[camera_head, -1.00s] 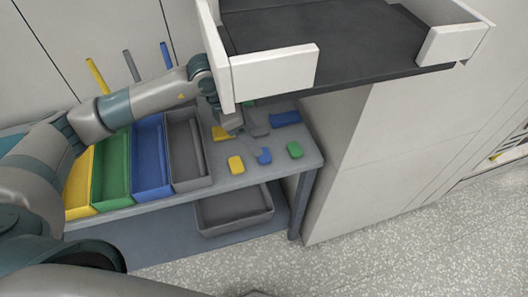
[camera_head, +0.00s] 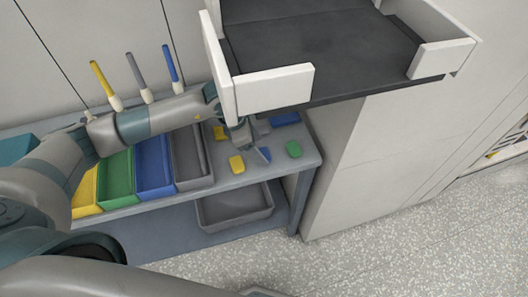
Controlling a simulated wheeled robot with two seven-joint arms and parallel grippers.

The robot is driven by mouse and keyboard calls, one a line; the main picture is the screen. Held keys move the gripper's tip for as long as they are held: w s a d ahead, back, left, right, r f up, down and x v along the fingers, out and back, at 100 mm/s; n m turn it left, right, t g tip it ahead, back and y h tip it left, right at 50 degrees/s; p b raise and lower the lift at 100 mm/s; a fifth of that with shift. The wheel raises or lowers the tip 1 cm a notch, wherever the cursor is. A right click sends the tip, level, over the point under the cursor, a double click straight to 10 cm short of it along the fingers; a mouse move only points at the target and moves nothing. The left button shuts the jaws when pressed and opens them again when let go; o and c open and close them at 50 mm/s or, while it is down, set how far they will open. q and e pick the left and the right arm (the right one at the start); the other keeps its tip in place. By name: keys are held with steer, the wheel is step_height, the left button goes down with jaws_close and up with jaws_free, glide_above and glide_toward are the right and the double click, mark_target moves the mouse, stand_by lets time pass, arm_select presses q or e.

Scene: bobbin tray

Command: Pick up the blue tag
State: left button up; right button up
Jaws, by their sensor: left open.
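A small blue tag (camera_head: 265,154) lies on the grey table top, between a yellow tag and a green tag. My left gripper (camera_head: 252,149) is open and comes down over it, its fingers at the tag's left side and hiding part of it. I cannot tell whether they touch it. Another, longer blue piece (camera_head: 286,119) lies farther back, near the white cabinet. My right gripper is not in view.
A yellow tag (camera_head: 237,165) and a green tag (camera_head: 294,149) lie close to the gripper; another yellow piece (camera_head: 220,132) lies behind. Yellow, green, blue and grey bins (camera_head: 190,186) stand left. A white-walled shelf (camera_head: 270,88) overhangs the table's back. A grey tray (camera_head: 234,222) sits below.

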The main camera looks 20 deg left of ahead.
arm_select(q)
steer(key=shift+x, duration=1.3)
steer(key=c, duration=1.1)
